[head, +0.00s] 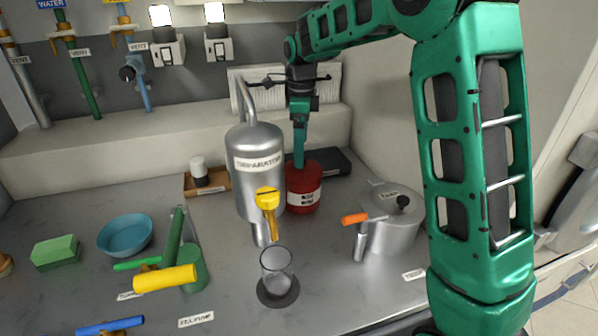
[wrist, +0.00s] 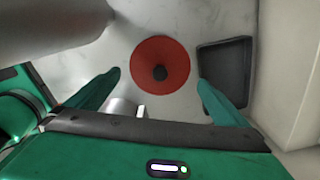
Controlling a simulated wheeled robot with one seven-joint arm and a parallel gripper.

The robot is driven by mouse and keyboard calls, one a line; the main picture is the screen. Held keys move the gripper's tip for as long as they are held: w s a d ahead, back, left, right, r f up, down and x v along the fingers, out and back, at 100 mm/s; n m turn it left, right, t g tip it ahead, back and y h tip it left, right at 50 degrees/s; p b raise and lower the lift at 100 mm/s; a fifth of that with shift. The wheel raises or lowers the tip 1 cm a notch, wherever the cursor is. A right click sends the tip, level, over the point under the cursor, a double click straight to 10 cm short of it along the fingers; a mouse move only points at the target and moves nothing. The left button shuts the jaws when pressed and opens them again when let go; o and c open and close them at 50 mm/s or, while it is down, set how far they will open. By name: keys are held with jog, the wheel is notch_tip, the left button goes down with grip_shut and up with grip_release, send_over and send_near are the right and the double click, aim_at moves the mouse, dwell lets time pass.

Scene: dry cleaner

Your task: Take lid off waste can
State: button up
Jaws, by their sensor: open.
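The red waste can (head: 304,197) stands on the counter behind and right of the silver separator, with a white label on its front. I cannot tell the exact height of the fingertips above the lid.
The silver separator (head: 255,165) with a yellow valve handle stands close at the can's left front. A black tray (head: 335,164) lies behind right; it also shows in the wrist view (wrist: 226,75). A lidded silver pot (head: 392,232) stands right. A glass (head: 277,262) stands in front.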

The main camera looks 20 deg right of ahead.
aim_at(311, 172)
jog(key=shift+d+f, duration=0.1)
jog(key=shift+f, duration=2.75)
jog(key=c, duration=0.7)
